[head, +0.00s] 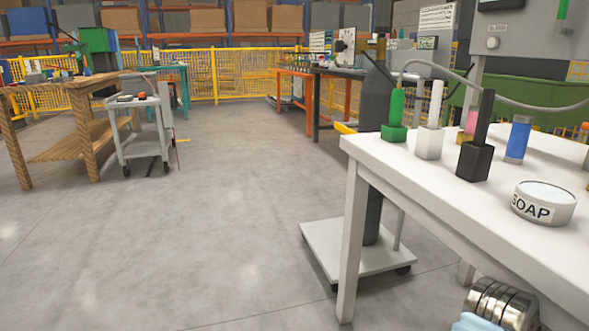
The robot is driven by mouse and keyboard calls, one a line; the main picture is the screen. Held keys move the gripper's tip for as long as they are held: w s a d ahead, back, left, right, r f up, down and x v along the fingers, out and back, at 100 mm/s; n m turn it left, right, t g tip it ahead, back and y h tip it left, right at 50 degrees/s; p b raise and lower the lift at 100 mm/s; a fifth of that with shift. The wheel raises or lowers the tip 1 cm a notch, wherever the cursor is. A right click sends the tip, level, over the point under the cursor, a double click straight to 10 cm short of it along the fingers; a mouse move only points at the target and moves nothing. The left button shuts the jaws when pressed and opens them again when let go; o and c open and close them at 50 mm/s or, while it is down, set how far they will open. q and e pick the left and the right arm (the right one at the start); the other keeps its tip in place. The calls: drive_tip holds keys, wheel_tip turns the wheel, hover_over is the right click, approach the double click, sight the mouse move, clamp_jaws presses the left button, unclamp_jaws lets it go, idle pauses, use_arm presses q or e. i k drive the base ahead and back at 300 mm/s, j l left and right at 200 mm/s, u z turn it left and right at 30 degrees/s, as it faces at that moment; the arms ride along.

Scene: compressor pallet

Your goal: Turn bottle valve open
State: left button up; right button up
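A tall dark gas bottle (374,205) stands upright on a low wheeled platform (340,258), behind the near left corner of the white table. The table and the items on it hide part of the bottle. At its top is a small brass-coloured fitting (381,46) that looks like the valve; it is too small to tell whether it is open or closed. A grey hose (460,75) runs to the right from near the bottle's upper part. Neither of my grippers shows in the head view. A silver ringed part with light blue, probably my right arm, shows at the bottom right.
The white table (440,205) on the right holds green (396,115), white (431,125) and black (478,150) holders, a blue cylinder (518,139) and a soap tin (544,202). A grey cart (143,128) and wooden bench (75,95) stand left. The middle floor is clear.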

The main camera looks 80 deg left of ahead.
sight(382, 31)
drive_tip(key=u, duration=2.15)
drive_tip(key=k+j, duration=0.1)
drive_tip(key=k, duration=0.15)
drive_tip(key=u, duration=0.05)
